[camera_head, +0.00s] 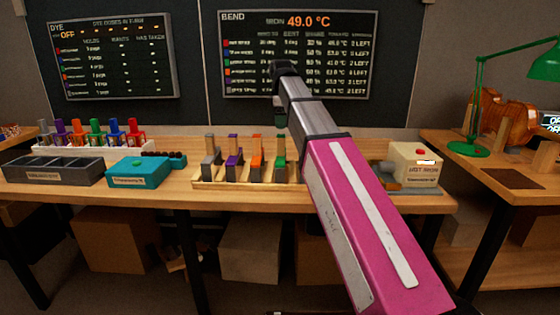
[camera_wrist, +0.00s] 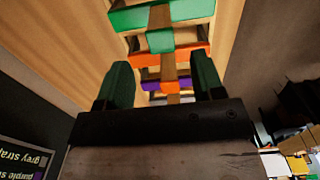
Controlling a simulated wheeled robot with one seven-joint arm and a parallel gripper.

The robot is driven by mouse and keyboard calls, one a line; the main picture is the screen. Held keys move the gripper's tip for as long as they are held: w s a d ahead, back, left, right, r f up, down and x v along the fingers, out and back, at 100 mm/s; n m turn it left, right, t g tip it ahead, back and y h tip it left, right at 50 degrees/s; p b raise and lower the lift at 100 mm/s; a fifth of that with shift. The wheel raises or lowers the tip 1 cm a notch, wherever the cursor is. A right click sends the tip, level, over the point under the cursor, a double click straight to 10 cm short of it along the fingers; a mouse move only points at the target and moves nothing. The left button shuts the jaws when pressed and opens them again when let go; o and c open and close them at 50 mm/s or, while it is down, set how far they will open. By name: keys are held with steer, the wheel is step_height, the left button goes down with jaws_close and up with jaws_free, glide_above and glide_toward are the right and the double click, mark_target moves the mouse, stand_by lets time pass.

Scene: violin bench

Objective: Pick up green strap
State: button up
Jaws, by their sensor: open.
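The green strap (camera_head: 281,167) stands last on the right in a wooden rack (camera_head: 215,185) on the bench, after grey, purple and orange ones. In the wrist view its green parts (camera_wrist: 200,10) show at the top, with a wooden piece across them. My gripper (camera_head: 280,122) hangs above the rack near the green strap in the head view. In the wrist view its two dark fingers (camera_wrist: 161,75) are apart with nothing held between them. The orange (camera_wrist: 195,52) and purple (camera_wrist: 151,86) straps show beyond, between the fingers.
A teal box (camera_head: 139,172) and dark tray (camera_head: 55,171) stand left of the rack. Colored bottles (camera_head: 97,135) stand behind them. A cream device with a red button (camera_head: 413,165) sits to the right. A green lamp (camera_head: 468,148) and a violin (camera_head: 505,117) are on the right table.

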mark_target(281, 137)
step_height(281, 137, down, 9)
steer(key=shift+s+f, duration=0.1)
jaws_close()
stand_by(0.5)
